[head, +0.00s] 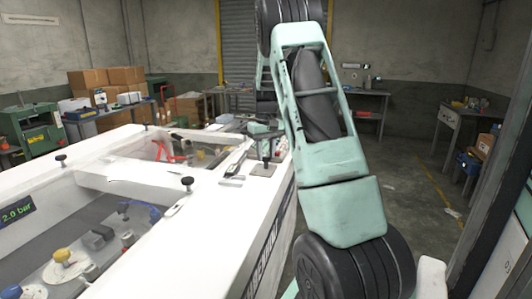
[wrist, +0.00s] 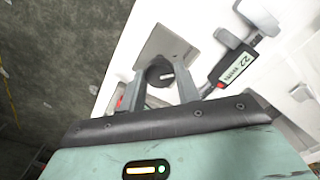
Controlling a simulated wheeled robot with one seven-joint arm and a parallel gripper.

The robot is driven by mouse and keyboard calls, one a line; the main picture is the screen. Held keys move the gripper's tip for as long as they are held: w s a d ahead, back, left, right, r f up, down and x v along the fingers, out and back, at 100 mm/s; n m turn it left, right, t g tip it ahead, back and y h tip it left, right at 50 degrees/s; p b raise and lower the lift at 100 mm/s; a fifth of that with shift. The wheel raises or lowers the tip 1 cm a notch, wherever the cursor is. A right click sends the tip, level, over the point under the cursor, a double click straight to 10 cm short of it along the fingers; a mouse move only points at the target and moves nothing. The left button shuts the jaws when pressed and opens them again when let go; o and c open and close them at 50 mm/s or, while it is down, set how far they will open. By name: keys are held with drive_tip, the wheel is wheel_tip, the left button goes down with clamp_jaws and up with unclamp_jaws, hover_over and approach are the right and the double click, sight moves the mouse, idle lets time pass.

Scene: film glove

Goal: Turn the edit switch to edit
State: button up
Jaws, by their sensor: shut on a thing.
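The edit switch is a dark round knob (wrist: 160,74) with a pale pointer mark, on a square grey plate (wrist: 172,40) in the wrist view. My gripper (wrist: 157,82) has one grey finger on each side of the knob and is shut on it. In the head view my gripper (head: 266,146) points down at the same grey plate (head: 263,170) on the white machine's right corner. The fingers hide the knob there. I cannot read any label around the knob, so its setting is unclear.
The white machine (head: 130,185) has open wells with a red item, knobs and a 2.0 bar display (head: 17,212). A small digital readout (wrist: 236,68) sits close beside my gripper. Benches and cardboard boxes (head: 103,77) stand behind.

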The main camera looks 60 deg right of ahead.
drive_tip(key=shift+m, duration=0.3)
drive_tip(key=m, duration=0.3)
drive_tip(key=shift+r+m, duration=0.1)
drive_tip(key=shift+m, duration=0.2)
drive_tip(key=m+p, duration=0.1)
drive_tip(key=m, duration=0.3)
drive_tip(key=shift+m, duration=0.3)
drive_tip(key=m+p, duration=0.1)
drive_tip(key=m, duration=0.3)
drive_tip(key=shift+m+p, duration=0.65)
drive_tip(key=shift+m, duration=1.85)
drive_tip(key=o, duration=1)
